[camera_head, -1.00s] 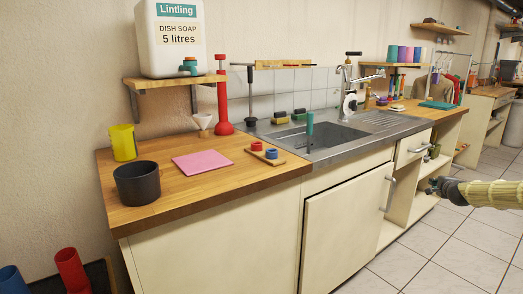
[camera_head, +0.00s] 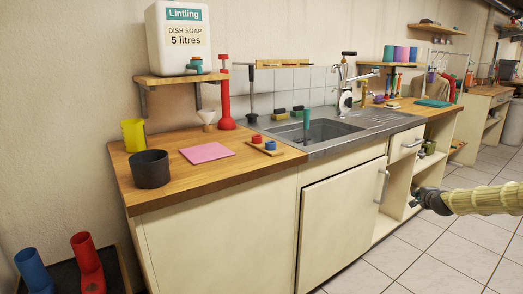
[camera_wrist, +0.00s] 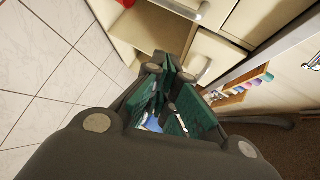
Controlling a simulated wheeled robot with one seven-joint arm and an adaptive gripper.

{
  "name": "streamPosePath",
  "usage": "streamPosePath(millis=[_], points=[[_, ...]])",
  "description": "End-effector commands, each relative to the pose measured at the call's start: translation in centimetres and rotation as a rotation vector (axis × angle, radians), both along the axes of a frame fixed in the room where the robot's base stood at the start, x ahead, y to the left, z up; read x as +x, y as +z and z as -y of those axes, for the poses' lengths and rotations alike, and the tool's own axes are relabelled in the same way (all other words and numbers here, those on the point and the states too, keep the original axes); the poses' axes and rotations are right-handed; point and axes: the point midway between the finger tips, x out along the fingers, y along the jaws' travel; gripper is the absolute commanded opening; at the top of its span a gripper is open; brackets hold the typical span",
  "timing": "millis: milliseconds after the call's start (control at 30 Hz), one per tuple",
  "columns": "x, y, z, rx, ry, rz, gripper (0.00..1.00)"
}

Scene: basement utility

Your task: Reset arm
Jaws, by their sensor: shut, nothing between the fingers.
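My gripper (camera_head: 418,199) is at the right of the head view, in front of the open shelves at the end of the sink cabinet. It is shut and empty, held out in the air over the tiled floor. In the wrist view its green finger pads (camera_wrist: 172,100) come together in the middle of the picture. Cream drawer fronts and an open shelf compartment (camera_wrist: 155,30) lie beyond the fingers.
The sink cabinet (camera_head: 340,220) carries a wooden worktop (camera_head: 190,187) with a black pot (camera_head: 150,170), yellow cup (camera_head: 133,134) and pink cloth (camera_head: 206,153). A sink (camera_head: 325,130) is set in it. Tiled floor (camera_head: 395,262) is clear.

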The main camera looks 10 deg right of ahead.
Motion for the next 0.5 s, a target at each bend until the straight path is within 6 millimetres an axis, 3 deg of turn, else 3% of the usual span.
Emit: streamPosePath(millis=[267, 500], points=[[0.4, -6.3, -10.5, -0.073, 0.142, -0.12, 0.0], [-2.1, -14.3, -21.6, -0.159, 0.312, -0.261, 0.0]])
